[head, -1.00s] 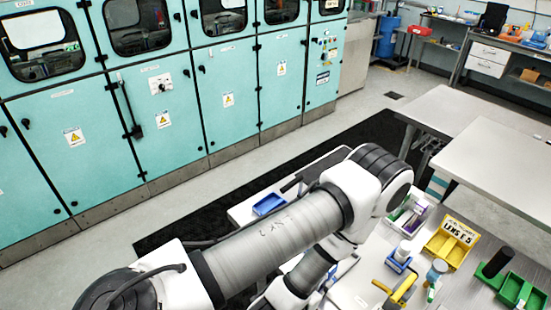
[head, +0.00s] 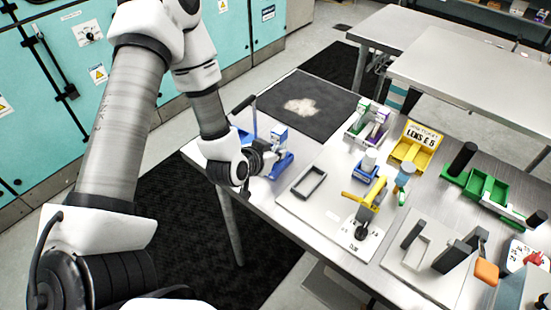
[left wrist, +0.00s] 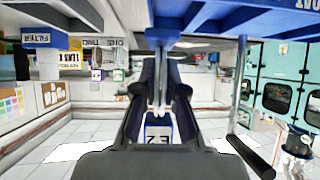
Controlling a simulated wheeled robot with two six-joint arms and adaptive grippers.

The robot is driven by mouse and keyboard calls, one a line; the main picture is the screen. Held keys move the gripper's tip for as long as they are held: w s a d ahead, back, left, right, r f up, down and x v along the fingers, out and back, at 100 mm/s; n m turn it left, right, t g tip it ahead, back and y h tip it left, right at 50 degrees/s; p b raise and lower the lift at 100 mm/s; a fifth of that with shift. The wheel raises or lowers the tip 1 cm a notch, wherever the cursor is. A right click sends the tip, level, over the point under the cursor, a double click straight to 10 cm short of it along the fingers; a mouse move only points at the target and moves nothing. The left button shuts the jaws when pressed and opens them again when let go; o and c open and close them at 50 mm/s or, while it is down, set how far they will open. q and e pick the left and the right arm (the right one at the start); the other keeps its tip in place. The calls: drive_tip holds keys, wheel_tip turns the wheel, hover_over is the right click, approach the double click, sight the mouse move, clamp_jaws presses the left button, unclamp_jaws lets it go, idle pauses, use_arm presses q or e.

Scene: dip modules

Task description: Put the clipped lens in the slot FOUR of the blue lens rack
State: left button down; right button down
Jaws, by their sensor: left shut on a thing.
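My left gripper (head: 266,156) is shut on the clipped lens. Its blue clip (head: 279,136) with a white label stands above the fingers; it also shows between the fingers in the left wrist view (left wrist: 158,132). A clear, thin upright part, likely the lens (left wrist: 160,80), lies between the fingertips (left wrist: 163,82). The blue lens rack (head: 284,166) is under the gripper at the table's left end, partly hidden by it. The rack fills the top of the inverted left wrist view (left wrist: 260,22), with "TWO" at its edge. I cannot read FOUR or tell whether lens and rack touch. My right gripper is not in view.
The rack's black handle (head: 243,105) rises beside my gripper. A grey plate (head: 335,180) with a dark frame and a yellow-handled clamp (head: 368,200) lies to the right. A yellow labelled bin (head: 412,148) and green trays (head: 485,188) stand farther right.

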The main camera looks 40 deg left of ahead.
use_arm(q)
drive_tip(key=f, duration=0.1)
drive_tip(key=f+p, duration=0.1)
drive_tip(key=w+a+f, duration=0.1)
drive_tip(key=shift+a+f, duration=0.1)
drive_tip(key=shift+f, duration=0.25)
drive_tip(key=shift+w+f, duration=0.1)
drive_tip(key=shift+f, duration=0.15)
drive_tip(key=c, duration=1.5)
unclamp_jaws()
drive_tip(key=shift+c, duration=0.2)
